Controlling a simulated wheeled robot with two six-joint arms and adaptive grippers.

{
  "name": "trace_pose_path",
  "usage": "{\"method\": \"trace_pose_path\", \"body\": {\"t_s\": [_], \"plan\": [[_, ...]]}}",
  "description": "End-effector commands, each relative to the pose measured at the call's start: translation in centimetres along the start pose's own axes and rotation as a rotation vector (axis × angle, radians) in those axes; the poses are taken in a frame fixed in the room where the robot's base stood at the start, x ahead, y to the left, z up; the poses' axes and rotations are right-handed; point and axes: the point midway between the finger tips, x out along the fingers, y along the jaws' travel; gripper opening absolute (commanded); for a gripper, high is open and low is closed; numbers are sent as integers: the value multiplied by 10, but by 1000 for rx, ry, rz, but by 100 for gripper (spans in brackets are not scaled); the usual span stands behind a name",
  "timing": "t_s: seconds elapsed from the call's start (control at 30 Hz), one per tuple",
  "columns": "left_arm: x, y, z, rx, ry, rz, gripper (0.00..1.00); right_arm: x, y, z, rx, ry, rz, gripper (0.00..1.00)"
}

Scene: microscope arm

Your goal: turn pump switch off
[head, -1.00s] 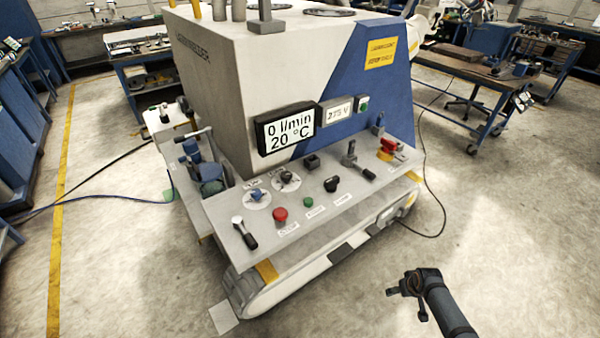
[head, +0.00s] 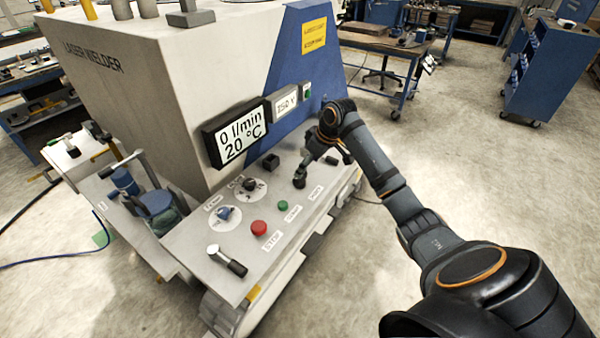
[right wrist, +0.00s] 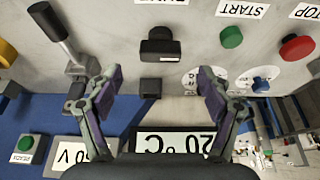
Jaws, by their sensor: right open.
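The pump switch is a black rotary knob (head: 299,180) on the sloped grey panel of the laser welder; in the right wrist view the black knob (right wrist: 160,46) is at upper centre, its label cut off by the top edge. My right gripper (head: 318,155) is over the panel near the knob. In the right wrist view the right gripper (right wrist: 162,88) is open, its two fingers wide apart with nothing between them in its grasp. The knob appears just past the fingertips, roughly centred, not visibly touched. My left gripper is out of view.
A green start button (head: 283,204) and red stop button (head: 259,228) are beside the knob. A black square block (right wrist: 151,88) and a lever (right wrist: 55,30) are near the fingers. The display (head: 240,132) reads 0 l/min, 20 °C.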

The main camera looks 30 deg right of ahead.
Motion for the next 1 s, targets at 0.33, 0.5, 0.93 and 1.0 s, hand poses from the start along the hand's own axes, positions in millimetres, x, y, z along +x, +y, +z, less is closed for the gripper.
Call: {"method": "trace_pose_path", "body": {"t_s": [0.33,0.5,0.93,1.0], "plan": [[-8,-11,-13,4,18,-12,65,53,0,0,1,0,0,79],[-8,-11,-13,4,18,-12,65,58,0,0,-1,0,1,79],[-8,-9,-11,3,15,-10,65,57,0,0,0,0,2,40],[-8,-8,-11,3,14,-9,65,57,0,0,0,0,2,30]]}}
